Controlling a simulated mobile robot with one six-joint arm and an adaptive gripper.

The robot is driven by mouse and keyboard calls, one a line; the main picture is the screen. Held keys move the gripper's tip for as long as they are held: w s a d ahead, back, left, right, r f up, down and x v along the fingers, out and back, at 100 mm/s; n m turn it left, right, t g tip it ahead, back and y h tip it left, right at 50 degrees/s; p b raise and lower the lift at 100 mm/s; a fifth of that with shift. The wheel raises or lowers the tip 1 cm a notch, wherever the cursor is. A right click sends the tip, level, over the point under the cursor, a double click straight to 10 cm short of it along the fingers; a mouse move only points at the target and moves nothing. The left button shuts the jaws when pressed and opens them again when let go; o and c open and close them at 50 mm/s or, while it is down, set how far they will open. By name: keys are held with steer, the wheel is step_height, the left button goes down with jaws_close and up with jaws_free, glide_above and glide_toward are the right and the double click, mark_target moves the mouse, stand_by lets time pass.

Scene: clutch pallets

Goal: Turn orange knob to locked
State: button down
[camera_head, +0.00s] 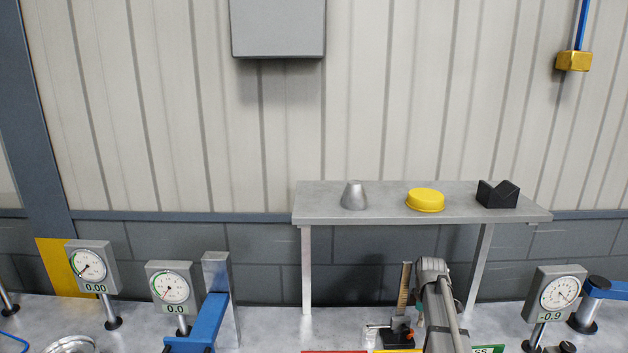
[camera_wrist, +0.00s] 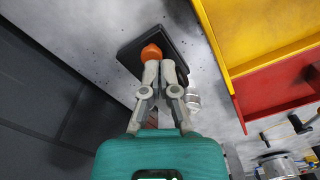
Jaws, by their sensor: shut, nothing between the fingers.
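The orange knob (camera_wrist: 151,52) shows in the wrist view at the top centre, over a black base (camera_wrist: 135,46). My gripper (camera_wrist: 159,68) is shut and empty, with its fingertips right at the knob's near side in the picture. I cannot tell whether they touch it. The fingers hide part of the knob and base, and no locked mark is readable. In the head view my arm covers the area beside a small black stand (camera_head: 398,337), and the knob cannot be made out there.
A yellow bin (camera_wrist: 262,30) and a red bin (camera_wrist: 275,90) lie to the right in the wrist view. In the head view, a grey shelf (camera_head: 380,213) stands behind my arm. Dial gauges stand at left (camera_head: 173,286) and right (camera_head: 558,293).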

steer(key=shift+w+d+r+n+p, duration=0.15)
steer(key=shift+w+n, duration=0.45)
steer(key=shift+n, duration=0.4)
steer(key=shift+w+d+r+n+p, duration=0.2)
steer(key=shift+w+n, duration=0.45)
steer(key=shift+n, duration=0.35)
steer(key=shift+w+d+r+n+p, duration=0.15)
steer(key=shift+w+n, duration=0.45)
steer(key=shift+n, duration=0.4)
steer(key=shift+f, duration=0.15)
step_height(320, 180, down, 7)
steer(key=b, duration=0.7)
steer(key=shift+a, duration=0.1)
steer(key=shift+s+a, duration=0.1)
steer(key=shift+a, duration=0.05)
steer(key=shift+s, duration=0.55)
steer(key=shift+s, duration=0.5)
